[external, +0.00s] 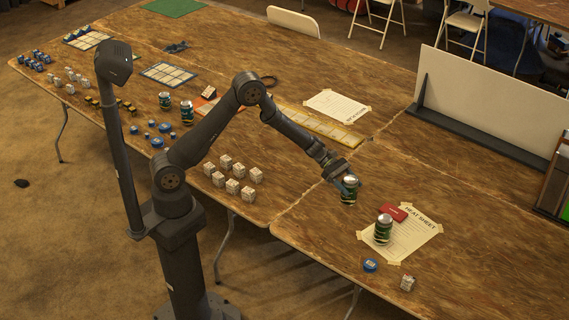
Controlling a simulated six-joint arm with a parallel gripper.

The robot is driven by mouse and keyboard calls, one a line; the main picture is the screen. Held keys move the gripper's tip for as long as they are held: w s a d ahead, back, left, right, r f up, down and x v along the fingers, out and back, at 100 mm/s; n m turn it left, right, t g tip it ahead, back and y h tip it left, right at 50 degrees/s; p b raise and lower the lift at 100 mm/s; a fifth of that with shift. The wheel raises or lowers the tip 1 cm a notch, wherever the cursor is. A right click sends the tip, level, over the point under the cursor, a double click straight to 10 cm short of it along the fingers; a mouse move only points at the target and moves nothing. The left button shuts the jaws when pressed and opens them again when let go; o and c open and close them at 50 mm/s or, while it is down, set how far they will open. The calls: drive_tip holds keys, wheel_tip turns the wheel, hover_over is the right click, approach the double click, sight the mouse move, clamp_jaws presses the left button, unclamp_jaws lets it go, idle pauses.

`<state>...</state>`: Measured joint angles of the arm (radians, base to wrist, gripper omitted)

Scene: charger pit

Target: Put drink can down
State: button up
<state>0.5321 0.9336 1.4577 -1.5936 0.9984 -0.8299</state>
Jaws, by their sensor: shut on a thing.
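My gripper (341,182) is at the end of my outstretched arm, over the right-hand table near the seam between the tables. It is shut on a green and dark drink can (349,191), held about upright. I cannot tell whether the can's base touches the table. A second, similar can (383,230) stands on the heat sheet (410,238), to the right and nearer the camera. Two more similar cans (187,113) (165,101) stand on the left table behind my arm.
A red card or box (394,212) lies at the heat sheet's top edge. A blue round piece (371,265) and a white cube (407,283) sit near the front. Several white cubes (232,186) stand left of the can. A white panel (490,105) stands at the back right. The right table's middle is clear.

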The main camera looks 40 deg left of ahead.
drive_tip(key=s+d+r, duration=0.2)
drive_tip(key=s+r, duration=0.2)
drive_tip(key=s, duration=0.2)
drive_tip(key=w+a+n+t, duration=0.4)
drive_tip(key=w+a, duration=0.9)
drive_tip(key=a, duration=0.4)
drive_tip(key=w+a+n+t+y, duration=0.1)
drive_tip(key=w+a+n+t, duration=0.15)
drive_tip(key=a, duration=0.95)
drive_tip(key=w+a+n+t+y, duration=0.15)
drive_tip(key=w+a, duration=0.25)
drive_tip(key=a, duration=0.7)
drive_tip(key=s+a+n+t+y, duration=0.3)
drive_tip(key=s+a, duration=0.1)
drive_tip(key=a, duration=1.3)
drive_tip(key=s+a+n+t+y, duration=0.3)
drive_tip(key=s+a+n, duration=0.1)
drive_tip(key=a, duration=1.4)
drive_tip(key=shift+s+a+f, duration=0.2)
drive_tip(key=shift+a+f, duration=2.5)
drive_tip(key=shift+a, duration=0.05)
drive_tip(key=shift+s+a+f, duration=0.15)
drive_tip(key=shift+a+f, duration=2.5)
drive_tip(key=shift+a, duration=0.1)
drive_tip(key=shift+f, duration=0.15)
